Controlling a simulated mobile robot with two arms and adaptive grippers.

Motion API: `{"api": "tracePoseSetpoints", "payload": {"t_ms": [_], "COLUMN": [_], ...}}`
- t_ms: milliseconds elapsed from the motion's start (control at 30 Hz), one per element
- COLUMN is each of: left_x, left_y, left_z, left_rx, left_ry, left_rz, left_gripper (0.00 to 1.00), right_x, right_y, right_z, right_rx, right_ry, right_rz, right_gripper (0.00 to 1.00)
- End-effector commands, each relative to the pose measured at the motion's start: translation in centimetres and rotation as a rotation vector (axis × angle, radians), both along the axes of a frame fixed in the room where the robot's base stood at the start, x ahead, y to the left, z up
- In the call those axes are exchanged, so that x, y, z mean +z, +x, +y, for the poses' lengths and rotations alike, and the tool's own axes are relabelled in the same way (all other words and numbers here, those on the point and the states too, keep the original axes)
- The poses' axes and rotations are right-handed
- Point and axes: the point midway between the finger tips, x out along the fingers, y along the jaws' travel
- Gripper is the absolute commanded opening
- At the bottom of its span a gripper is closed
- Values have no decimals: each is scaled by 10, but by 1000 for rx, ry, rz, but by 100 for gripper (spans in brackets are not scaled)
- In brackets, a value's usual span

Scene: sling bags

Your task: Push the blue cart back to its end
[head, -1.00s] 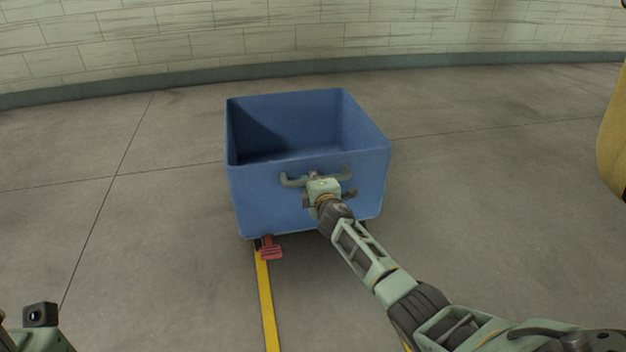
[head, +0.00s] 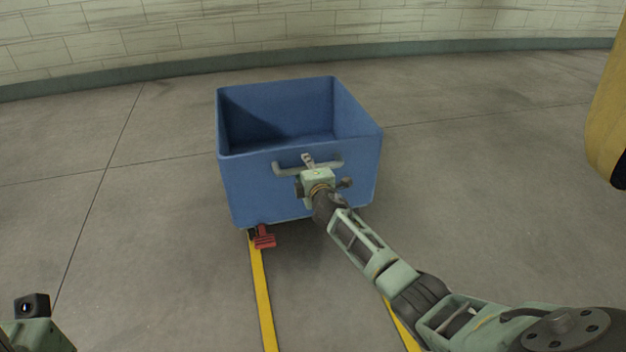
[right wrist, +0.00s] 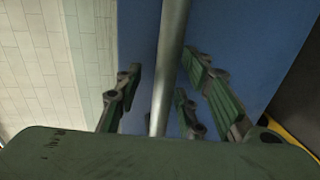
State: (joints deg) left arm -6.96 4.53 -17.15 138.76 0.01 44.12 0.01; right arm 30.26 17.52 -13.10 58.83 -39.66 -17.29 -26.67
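The blue cart (head: 245,185) is an open, empty-looking bin on the floor ahead, with a grey bar handle (head: 284,169) on its near face. A red pedal (head: 264,237) sits at its lower near edge. My right gripper (head: 308,162) is at the handle's middle. In the right wrist view, the handle bar (right wrist: 170,65) runs between the fingers of the right gripper (right wrist: 165,85), with gaps visible on both sides, so it looks open around the bar. Part of my left arm shows at the lower left; its fingers are out of view.
Yellow floor lines (head: 263,300) run from the cart toward me. A pale block wall (head: 300,30) curves behind the cart, with clear concrete floor before it. A yellow rounded object (head: 605,120) stands at the far right.

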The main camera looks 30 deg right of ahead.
Motion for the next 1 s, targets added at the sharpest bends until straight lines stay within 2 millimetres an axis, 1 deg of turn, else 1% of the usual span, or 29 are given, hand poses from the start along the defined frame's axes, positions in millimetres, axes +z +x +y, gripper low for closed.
{"api": "tracePoseSetpoints", "payload": {"t_ms": [600,800,1000], "left_x": [-1,-1,-1], "left_y": [0,0,0], "left_z": [0,0,0], "left_rx": [-1,-1,-1], "left_ry": [0,0,-1], "left_rz": [2,2,1], "left_gripper": [43,43,43], "right_x": [16,20,21], "right_y": [-84,-97,-100], "right_z": [22,25,25], "right_rx": [6,5,4], "right_ry": [1,0,0], "right_rz": [3,1,2], "right_gripper": [36,36,36]}}
